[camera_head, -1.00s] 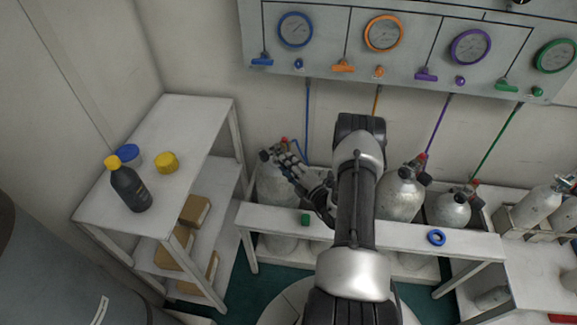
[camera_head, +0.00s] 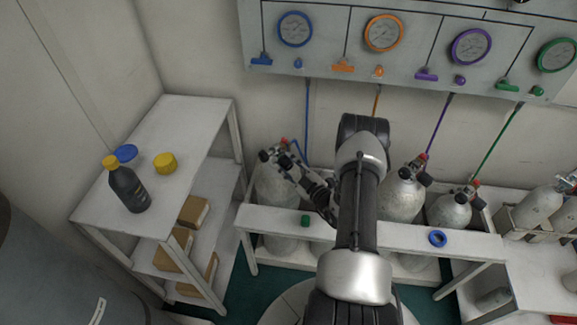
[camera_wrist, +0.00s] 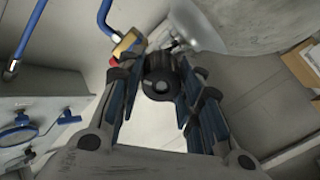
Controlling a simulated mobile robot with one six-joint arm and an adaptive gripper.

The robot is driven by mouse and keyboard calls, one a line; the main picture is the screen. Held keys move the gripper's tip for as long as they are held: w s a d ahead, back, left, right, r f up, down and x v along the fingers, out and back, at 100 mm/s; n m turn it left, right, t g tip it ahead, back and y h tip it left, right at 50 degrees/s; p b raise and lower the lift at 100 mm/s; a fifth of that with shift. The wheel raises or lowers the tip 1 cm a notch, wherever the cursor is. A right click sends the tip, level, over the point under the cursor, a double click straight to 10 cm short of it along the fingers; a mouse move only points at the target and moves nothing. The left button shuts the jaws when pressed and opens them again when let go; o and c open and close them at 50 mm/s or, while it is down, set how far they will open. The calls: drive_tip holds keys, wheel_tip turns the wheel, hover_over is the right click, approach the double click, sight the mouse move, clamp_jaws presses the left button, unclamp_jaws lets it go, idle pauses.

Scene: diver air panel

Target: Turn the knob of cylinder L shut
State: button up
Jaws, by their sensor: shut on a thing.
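The leftmost grey cylinder (camera_head: 274,188), with the blue hose, stands in the rack in the head view; I take it to be cylinder L. Its valve is at the top, partly hidden by my gripper (camera_head: 288,164). In the wrist view, the round black knob (camera_wrist: 160,82) of the valve sits between the fingers of my gripper (camera_wrist: 160,88), which is shut on it. The brass fitting (camera_wrist: 127,44) and the cylinder's pale body (camera_wrist: 262,22) show beyond the fingers.
The wall panel (camera_head: 334,50) with gauges is above. Two more cylinders (camera_head: 400,195) stand right of my arm. The rack's front board (camera_head: 400,236) carries a green cap (camera_head: 305,221) and a blue ring (camera_head: 437,239).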

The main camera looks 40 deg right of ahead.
drive_tip(key=m, duration=0.4)
drive_tip(key=shift+m, duration=0.3)
idle(0.3)
drive_tip(key=o, duration=1.1)
drive_tip(key=s, duration=1.2)
drive_tip(key=shift+a, duration=0.2)
drive_tip(key=shift+r, duration=0.1)
